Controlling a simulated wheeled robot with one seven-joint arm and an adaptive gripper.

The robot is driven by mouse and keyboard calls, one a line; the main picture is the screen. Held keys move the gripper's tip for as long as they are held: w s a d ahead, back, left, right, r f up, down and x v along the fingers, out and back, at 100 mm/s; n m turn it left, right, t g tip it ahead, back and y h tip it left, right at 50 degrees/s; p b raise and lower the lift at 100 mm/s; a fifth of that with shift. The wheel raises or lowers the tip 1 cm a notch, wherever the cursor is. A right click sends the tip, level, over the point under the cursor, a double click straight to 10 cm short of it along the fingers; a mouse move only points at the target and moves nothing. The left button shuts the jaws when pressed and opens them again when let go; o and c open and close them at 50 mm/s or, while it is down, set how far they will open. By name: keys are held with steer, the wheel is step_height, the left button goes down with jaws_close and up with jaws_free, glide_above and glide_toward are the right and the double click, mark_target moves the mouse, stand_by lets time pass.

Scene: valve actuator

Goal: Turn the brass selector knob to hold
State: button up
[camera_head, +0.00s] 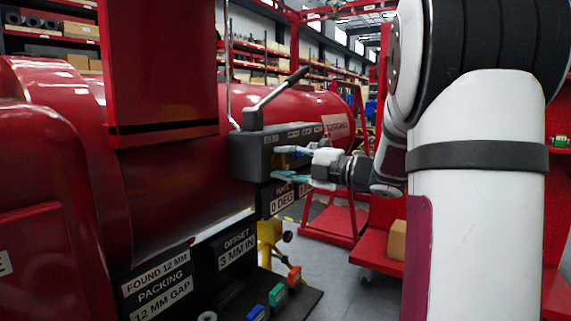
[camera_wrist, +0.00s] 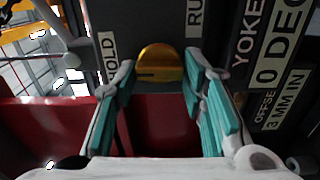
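The brass selector knob (camera_wrist: 160,62) shows in the wrist view as a rounded gold shape on the dark face of a control box. A short dark line on it lies toward the left. A label ending in "OLD" (camera_wrist: 109,48) is to its left, and one starting "RU" (camera_wrist: 194,14) is at its upper right. My gripper (camera_wrist: 160,78) is open, with one teal-padded finger on each side of the knob. Gaps seem to show between pads and knob, but contact is unclear. In the head view, my gripper (camera_head: 290,164) is at the grey control box (camera_head: 247,156); the knob is not clearly visible there.
A dark lever (camera_head: 275,91) rises from the box top. The large red actuator body (camera_head: 175,180) fills the left. Label plates (camera_head: 236,246) and coloured blocks (camera_head: 277,294) are below. A red stand (camera_head: 335,222) is behind my gripper. Grey floor is open beyond.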

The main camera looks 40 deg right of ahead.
steer(key=shift+o, duration=0.8)
steer(key=v, duration=1.2)
steer(key=shift+r, duration=0.1)
